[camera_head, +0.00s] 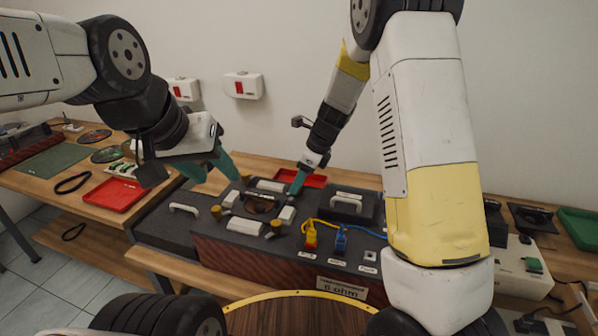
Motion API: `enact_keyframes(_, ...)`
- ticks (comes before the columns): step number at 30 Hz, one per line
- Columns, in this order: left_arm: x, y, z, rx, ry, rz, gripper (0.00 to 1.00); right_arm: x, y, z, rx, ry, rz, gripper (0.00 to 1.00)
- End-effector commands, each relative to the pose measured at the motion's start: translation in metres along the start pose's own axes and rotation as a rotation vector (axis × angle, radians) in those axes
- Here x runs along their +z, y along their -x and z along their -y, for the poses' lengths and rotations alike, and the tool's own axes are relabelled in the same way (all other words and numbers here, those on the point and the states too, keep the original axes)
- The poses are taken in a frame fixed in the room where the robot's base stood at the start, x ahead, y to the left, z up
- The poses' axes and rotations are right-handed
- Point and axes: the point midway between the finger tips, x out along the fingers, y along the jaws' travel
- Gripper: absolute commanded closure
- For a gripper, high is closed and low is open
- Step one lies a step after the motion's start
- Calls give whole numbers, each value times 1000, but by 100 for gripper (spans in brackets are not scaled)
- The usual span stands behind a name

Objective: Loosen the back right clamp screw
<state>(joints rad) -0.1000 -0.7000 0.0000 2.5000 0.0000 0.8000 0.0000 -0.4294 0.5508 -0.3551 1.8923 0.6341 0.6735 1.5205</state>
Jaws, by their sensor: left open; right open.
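A dark box with a reddish side (240,262) carries a round part (261,203) ringed by pale clamp blocks (243,226). Brass-coloured clamp screws show at the back left (246,180), front left (216,212) and front right (276,226). The back right clamp screw is not clearly visible; my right gripper covers that corner. My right gripper (297,182) is open, pointing down at the back right corner; contact cannot be told. My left gripper (210,169) is open and empty, with teal fingers above the box's back left side.
Yellow and blue plugs (311,236) with cables stand right of the clamps. A black block with a handle (350,204) stands behind them. Red trays lie at the left (117,194) and behind the box (312,179). A round wooden top (300,315) is in front.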

Motion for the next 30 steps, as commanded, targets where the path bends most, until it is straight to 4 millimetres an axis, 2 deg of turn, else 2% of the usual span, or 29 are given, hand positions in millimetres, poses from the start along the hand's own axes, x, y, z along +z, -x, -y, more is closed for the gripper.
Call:
enact_keyframes(4,0,0,0,0,0,0,55,0,0,0,0,0,0,55)
enact_keyframes(5,0,0,0,0,0,0,55,0,0,0,0,0,0,59)
enact_keyframes(11,0,0,0,0,0,0,55,0,0,0,0,0,0,98)
enact_keyframes(12,0,0,0,0,0,0,55,0,0,0,0,0,0,100)
enact_keyframes(22,0,0,0,0,0,0,55,0,0,1,10,28,0,100)
enact_keyframes(30,0,0,0,0,0,0,55,-1,0,2,67,162,0,100)
